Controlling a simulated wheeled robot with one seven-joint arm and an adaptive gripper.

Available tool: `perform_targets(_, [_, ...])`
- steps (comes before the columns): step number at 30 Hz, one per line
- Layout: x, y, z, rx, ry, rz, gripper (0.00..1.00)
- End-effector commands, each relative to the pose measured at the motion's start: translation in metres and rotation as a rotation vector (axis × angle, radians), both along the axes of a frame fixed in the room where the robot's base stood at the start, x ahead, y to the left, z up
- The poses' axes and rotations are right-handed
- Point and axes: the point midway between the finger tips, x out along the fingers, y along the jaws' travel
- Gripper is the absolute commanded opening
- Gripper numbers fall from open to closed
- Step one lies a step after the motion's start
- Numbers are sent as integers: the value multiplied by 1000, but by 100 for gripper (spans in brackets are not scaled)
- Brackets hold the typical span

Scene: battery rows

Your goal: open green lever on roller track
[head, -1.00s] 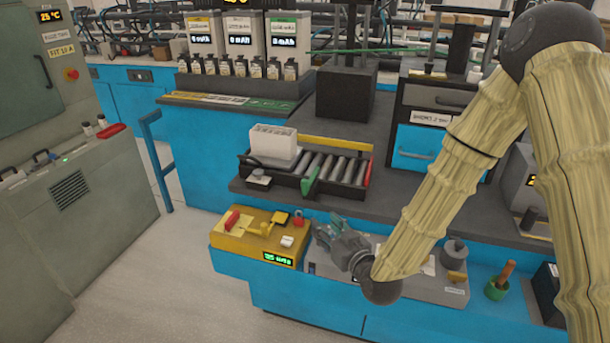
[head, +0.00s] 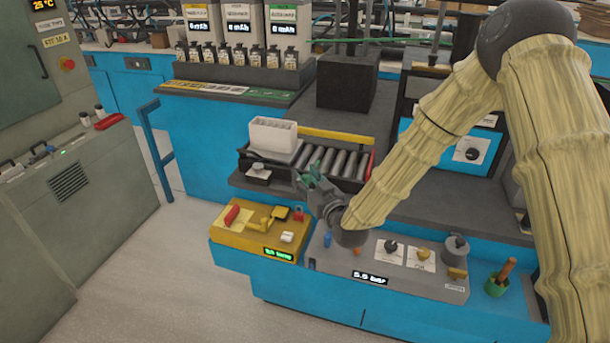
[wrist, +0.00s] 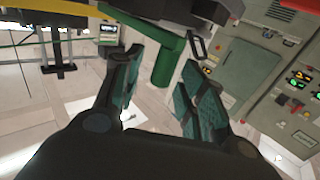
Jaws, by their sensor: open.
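The green lever (wrist: 168,60) hangs from the roller track in the wrist view, its lower end between my open fingertips in the picture. I cannot tell whether they touch it. My gripper (wrist: 160,88) has teal pads on both fingers and holds nothing. In the head view my gripper (head: 310,178) is at the front edge of the roller track (head: 340,162) and covers most or all of the lever. A white battery case (head: 272,138) sits at the left end of the track.
Below the track is a yellow switch box (head: 255,232) with a red lever. Beside it, under my arm, a grey panel (head: 335,262) carries knobs and a pressure display. A green cup (head: 497,285) holds a wooden-handled tool at right. Open floor lies at left.

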Motion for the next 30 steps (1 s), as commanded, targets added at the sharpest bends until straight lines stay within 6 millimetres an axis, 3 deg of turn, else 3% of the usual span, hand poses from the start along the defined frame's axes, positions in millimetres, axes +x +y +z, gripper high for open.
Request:
perform_targets(13, [8,4,0,0,1,0,41])
perform_targets(20, [8,4,0,0,1,0,1])
perform_targets(30, [8,3,0,1,0,7,0])
